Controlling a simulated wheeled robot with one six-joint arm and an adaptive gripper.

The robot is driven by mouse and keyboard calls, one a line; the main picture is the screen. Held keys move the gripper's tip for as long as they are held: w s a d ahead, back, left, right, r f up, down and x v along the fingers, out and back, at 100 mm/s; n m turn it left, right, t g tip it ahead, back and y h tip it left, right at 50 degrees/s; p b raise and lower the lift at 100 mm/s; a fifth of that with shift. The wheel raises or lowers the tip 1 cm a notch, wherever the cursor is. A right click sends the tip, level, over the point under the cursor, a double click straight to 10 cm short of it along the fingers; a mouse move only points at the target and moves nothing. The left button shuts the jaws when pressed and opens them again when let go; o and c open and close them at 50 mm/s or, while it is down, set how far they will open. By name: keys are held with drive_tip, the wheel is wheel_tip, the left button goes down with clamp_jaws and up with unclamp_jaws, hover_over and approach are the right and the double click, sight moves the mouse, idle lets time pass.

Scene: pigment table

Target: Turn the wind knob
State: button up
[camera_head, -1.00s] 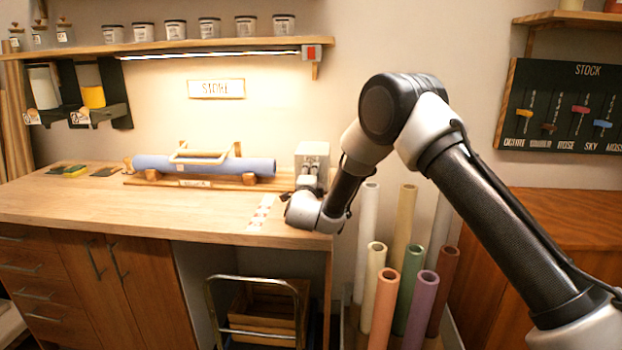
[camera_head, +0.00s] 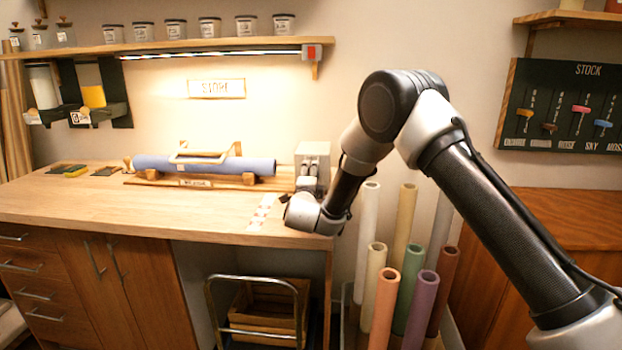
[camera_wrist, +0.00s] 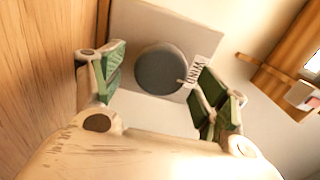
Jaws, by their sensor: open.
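The wind knob (camera_wrist: 160,70) is a round dark grey disc on the face of a light grey box (camera_wrist: 185,30), with a small white label reading "WIND" (camera_wrist: 193,72) beside it. In the wrist view, the green-padded fingers of my gripper (camera_wrist: 160,88) stand apart on either side of the knob. I cannot tell whether they touch it. In the head view, the grey box (camera_head: 312,152) stands at the right end of the wooden table, and my wrist is in front of it. The knob and the fingertips are hidden there.
A blue roll (camera_head: 210,165) lies on a wooden stand (camera_head: 140,180) left of the box. Several upright paper rolls (camera_head: 386,300) stand right of the table. A shelf (camera_head: 200,47) with pots runs above. The table's front left (camera_head: 120,210) is clear.

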drive_tip(key=s, duration=1.1)
drive_tip(key=shift+a, duration=0.2)
